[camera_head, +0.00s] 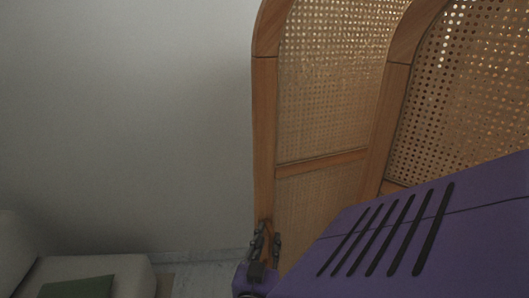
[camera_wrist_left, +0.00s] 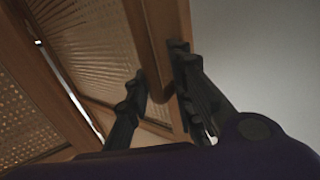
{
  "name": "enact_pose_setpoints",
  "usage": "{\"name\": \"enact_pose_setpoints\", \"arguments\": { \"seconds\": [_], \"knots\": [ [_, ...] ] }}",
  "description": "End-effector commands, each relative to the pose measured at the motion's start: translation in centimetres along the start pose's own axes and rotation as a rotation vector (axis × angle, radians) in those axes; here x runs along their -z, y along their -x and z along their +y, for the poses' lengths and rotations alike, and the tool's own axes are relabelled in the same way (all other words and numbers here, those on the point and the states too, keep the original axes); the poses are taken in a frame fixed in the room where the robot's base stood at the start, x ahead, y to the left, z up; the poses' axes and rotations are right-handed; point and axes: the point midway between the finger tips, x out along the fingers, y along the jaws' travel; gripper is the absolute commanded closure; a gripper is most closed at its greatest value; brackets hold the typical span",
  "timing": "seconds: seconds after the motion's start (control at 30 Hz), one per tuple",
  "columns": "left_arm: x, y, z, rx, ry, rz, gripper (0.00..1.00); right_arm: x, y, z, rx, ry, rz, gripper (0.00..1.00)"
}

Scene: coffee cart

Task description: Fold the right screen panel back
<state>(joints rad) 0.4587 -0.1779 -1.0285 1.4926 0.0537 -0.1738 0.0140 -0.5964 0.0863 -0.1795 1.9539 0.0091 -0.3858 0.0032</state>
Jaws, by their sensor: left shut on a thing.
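The folding screen has wooden frames with arched tops and woven cane infill. One panel (camera_head: 264,130) stands in the middle of the head view, and another panel (camera_head: 385,130) stands to its right, angled to it. My left gripper (camera_head: 266,240) is at the low left edge of the middle panel. In the left wrist view my left gripper (camera_wrist_left: 165,95) has a black finger on each side of the panel's wooden edge post (camera_wrist_left: 168,35) and is shut on it. The panel's lower end is hidden. My right gripper is not in view.
A pale sofa (camera_head: 105,268) with a green cushion (camera_head: 78,287) is at the lower left. A plain grey wall (camera_head: 130,120) stands behind. A strip of floor (camera_head: 195,280) shows between sofa and screen. My purple body part covers the lower right.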

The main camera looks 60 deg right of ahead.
Motion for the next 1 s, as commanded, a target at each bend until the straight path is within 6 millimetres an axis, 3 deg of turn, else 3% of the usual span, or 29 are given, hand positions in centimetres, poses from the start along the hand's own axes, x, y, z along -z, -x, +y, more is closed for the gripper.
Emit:
{"name": "enact_pose_setpoints", "arguments": {
  "seconds": [0.03, 0.23, 0.27, 0.33, 1.0],
  "knots": [
    [0.48, -0.24, 1.30, -0.019, -0.005, 0.007, 1.00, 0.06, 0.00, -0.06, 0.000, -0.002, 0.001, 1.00],
    [0.45, -0.24, 1.29, -0.019, -0.005, 0.006, 1.00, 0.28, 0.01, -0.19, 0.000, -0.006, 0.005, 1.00],
    [0.45, -0.24, 1.29, -0.019, -0.005, 0.006, 0.77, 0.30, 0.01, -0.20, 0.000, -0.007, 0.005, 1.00],
    [0.44, -0.24, 1.27, -0.019, -0.004, 0.006, 0.69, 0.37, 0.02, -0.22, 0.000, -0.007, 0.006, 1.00],
    [0.40, 0.42, 1.16, -0.018, -0.003, 0.007, 0.69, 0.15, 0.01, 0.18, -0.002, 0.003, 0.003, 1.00]
  ]
}}
